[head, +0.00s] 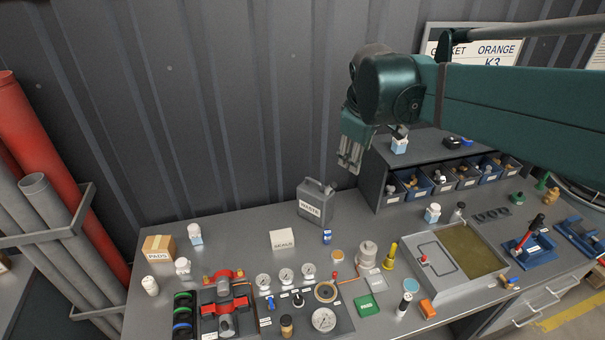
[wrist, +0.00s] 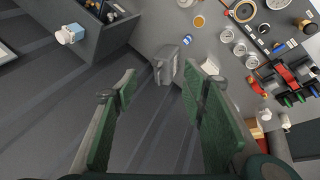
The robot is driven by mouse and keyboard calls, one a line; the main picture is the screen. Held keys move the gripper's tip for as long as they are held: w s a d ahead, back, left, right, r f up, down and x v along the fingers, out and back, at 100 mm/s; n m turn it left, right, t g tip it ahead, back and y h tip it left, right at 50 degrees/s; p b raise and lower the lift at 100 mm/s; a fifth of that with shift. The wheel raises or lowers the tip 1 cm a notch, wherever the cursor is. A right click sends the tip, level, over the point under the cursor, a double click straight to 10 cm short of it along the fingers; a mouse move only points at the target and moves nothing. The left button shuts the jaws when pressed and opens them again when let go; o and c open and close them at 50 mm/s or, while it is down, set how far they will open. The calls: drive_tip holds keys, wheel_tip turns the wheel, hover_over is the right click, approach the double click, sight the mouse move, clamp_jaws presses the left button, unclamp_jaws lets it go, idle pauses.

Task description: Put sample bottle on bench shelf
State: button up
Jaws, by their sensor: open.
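A small white bottle with a blue label (head: 400,146) stands on the top of the bench shelf (head: 375,170), near its left end. It also shows in the wrist view (wrist: 70,33) at the shelf top's edge. Similar white bottles stand on the bench: one at the left (head: 195,235), one below it (head: 183,267), and one in front of the shelf (head: 432,213). I cannot read their labels. My gripper (head: 350,158) is open and empty, left of the shelf and apart from the bottle on it. Its two fingers (wrist: 158,92) are spread with nothing between them.
A grey waste jug (head: 316,202) stands on the bench below my gripper. Blue bins (head: 440,180) fill the shelf's lower level. Gauges (head: 323,319), a red-handled valve (head: 224,305) and a tray (head: 470,250) crowd the bench front. The back-left bench has some bare room.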

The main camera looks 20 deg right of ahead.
drive_tip(key=s+a+f+m+t+y, duration=0.1)
drive_tip(key=s+a+f+m, duration=0.2)
drive_tip(key=s, duration=0.6)
drive_tip(key=s+a+f+m+t+y, duration=0.1)
drive_tip(key=s+a+f+m, duration=0.3)
drive_tip(key=s+a+f, duration=0.2)
drive_tip(key=s+a, duration=0.2)
drive_tip(key=s, duration=0.1)
